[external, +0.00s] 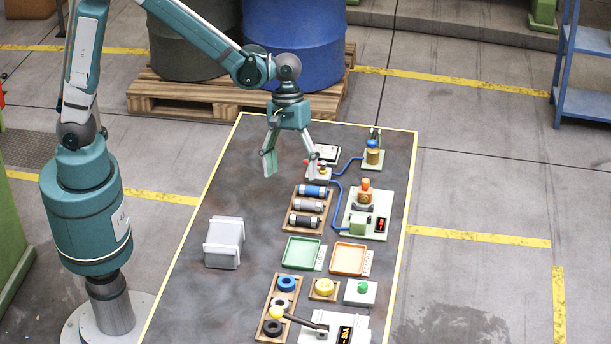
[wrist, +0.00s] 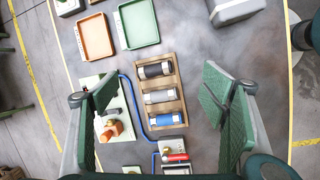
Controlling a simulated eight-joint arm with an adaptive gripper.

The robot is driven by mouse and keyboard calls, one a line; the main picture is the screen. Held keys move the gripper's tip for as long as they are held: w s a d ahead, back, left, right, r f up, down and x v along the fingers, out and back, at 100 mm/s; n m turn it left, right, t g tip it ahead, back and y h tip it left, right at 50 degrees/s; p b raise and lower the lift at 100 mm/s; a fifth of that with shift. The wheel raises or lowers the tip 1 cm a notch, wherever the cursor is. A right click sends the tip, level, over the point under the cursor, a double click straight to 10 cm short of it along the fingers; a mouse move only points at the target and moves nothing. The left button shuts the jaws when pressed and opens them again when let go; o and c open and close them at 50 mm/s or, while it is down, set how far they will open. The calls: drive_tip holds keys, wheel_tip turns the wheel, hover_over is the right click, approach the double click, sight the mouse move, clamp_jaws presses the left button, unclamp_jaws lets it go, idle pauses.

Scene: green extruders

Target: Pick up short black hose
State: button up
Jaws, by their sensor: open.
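The short black hose (external: 305,221) lies across the near end of a wooden rack in the external view, with pale ends. In the wrist view the black hose (wrist: 154,70) is at the top of the rack, farthest from my wrist. A grey hose (external: 308,205) and a blue hose (external: 313,190) lie beside it in the same rack. My gripper (external: 290,168) is open and empty above the far part of the table. In the wrist view its two fingers (wrist: 160,100) stand wide on either side of the rack.
Green (external: 301,252) and orange (external: 348,258) trays lie nearer the camera. A grey box (external: 224,242) stands at left. A fixture with blue tubing (external: 367,222) stands right of the rack. The table left of the rack is clear.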

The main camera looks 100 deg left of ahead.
sight(304, 215)
drive_tip(key=w+a+f+n+g+h, duration=0.1)
drive_tip(key=w+f+n, duration=0.2)
drive_tip(key=f, duration=0.4)
drive_tip(key=shift+w+a+p, duration=0.3)
drive_tip(key=shift+w+a, duration=0.05)
drive_tip(key=shift+w, duration=0.3)
drive_tip(key=shift+f, duration=0.1)
drive_tip(key=shift+x, duration=1.25)
drive_tip(key=shift+s+b+x, duration=0.2)
drive_tip(key=shift+b+x, duration=0.45)
drive_tip(key=shift+x, duration=2)
drive_tip(key=c, duration=1)
